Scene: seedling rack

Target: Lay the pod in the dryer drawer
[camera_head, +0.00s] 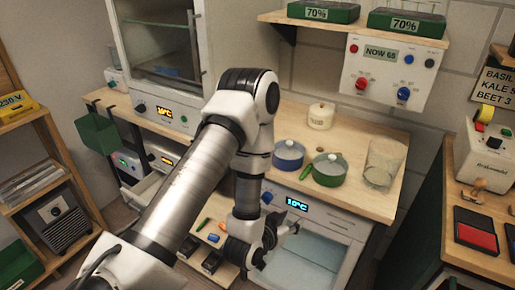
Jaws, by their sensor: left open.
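A small green elongated thing (203,224), perhaps the pod, lies on a low wooden surface (228,270) below the bench; it is too small to tell for sure. My left gripper (281,246) is open, to the right of this thing and in front of the white unit with a 10°C display. Nothing shows between its fingers. A white drawer (146,186), perhaps the dryer drawer, stands out below two small display units at the left. My left arm hides part of it, and its inside is hardly visible. My right gripper is not in view.
The white 10°C unit (340,226) is under the bench. A blue pot (288,157), a green pot (327,171), a candle-like jar (321,116) and a glass beaker (383,163) stand on the bench. Dark small boxes (212,262) lie by the gripper. A green bin (98,132) hangs at left.

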